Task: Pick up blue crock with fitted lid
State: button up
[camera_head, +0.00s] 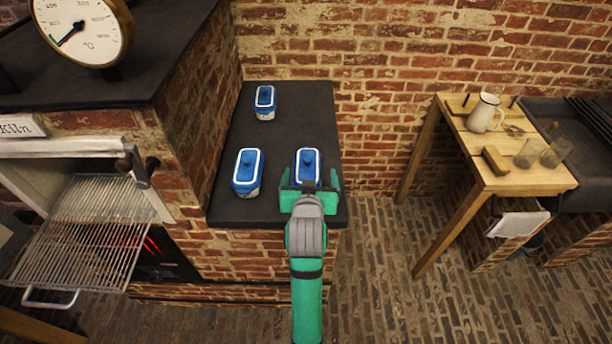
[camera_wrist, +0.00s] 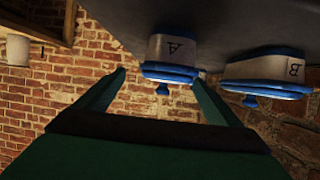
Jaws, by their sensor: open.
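Three blue-lidded crocks with white sides stand on the dark slab. One crock (camera_head: 307,162) is at the front right; in the wrist view it shows the letter A (camera_wrist: 172,49). Another (camera_head: 247,171) is at the front left; in the wrist view it bears the letter B (camera_wrist: 268,66). The third crock (camera_head: 265,101) stands farther back, and I cannot read a letter on it. My green gripper (camera_head: 309,181) is open at the near side of the front right crock. In the wrist view its fingers (camera_wrist: 160,78) point toward crock A, which appears between them, not gripped.
The dark slab (camera_head: 285,122) has free room behind the front crocks. A brick kiln with a gauge (camera_head: 84,30) and a wire rack (camera_head: 85,235) is at left.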

aim_at(307, 170)
jog(key=w, duration=0.1)
jog(key=w+f, duration=0.1)
jog(key=w+a+f, duration=0.1)
jog(key=w, duration=0.1)
jog(key=shift+w, duration=0.1)
jog(key=shift+w+d+f, duration=0.1)
jog(key=shift+w+f, duration=0.1)
jog(key=shift+w, duration=0.15)
